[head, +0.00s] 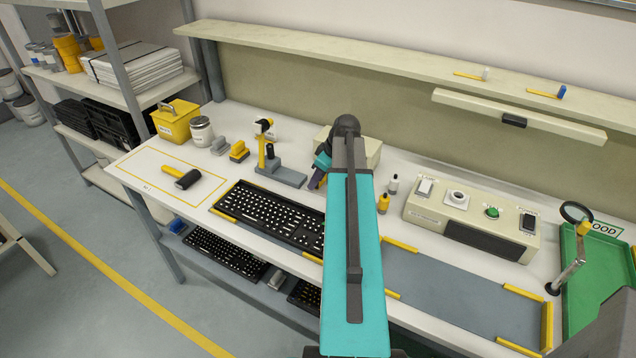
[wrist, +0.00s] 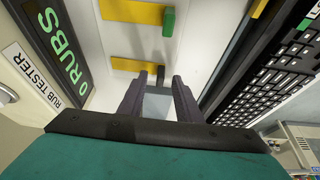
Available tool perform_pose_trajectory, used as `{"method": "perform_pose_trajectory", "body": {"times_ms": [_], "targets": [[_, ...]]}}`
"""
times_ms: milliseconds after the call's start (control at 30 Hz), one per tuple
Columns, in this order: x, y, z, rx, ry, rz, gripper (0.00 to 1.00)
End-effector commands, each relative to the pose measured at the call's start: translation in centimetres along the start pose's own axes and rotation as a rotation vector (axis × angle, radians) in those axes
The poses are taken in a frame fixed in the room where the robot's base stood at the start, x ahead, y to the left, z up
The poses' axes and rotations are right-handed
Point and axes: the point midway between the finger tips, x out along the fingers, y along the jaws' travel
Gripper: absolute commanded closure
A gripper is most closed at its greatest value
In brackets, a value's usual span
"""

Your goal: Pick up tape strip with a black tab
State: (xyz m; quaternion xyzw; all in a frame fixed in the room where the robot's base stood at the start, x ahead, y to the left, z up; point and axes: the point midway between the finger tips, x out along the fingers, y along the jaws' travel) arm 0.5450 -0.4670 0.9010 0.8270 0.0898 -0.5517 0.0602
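In the wrist view, a yellow tape strip (wrist: 130,65) with a black tab (wrist: 160,74) at its right end lies on a white surface. A second yellow strip (wrist: 130,11) with a green tab (wrist: 168,21) lies above it in the picture. My gripper (wrist: 156,84) is open. Its two dark fingers point toward the black tab, which shows between the fingertips. I cannot tell how far above the tab they are. In the head view my gripper (head: 318,176) is partly behind my arm, and these strips do not show.
A beige box labelled RUB TESTER (wrist: 25,68) with a 0 RUBS display (wrist: 58,45) stands close on the left in the wrist view. A black keyboard (wrist: 275,80) is close on the right. In the head view, a stand with a yellow post (head: 282,175) is left of my gripper.

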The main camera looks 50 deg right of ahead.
Motion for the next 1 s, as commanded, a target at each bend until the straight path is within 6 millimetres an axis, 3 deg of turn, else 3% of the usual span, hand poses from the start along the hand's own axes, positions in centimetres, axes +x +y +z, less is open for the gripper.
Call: {"method": "perform_pose_trajectory", "body": {"times_ms": [433, 467, 633, 1000], "targets": [[0.01, -0.05, -0.04, -0.001, 0.000, -0.001, 0.69], [0.01, -0.05, -0.04, -0.001, 0.000, -0.001, 0.70], [0.01, -0.06, -0.05, -0.001, 0.000, -0.001, 0.99], [0.00, -0.07, -0.08, -0.001, 0.000, -0.001, 1.00]]}}
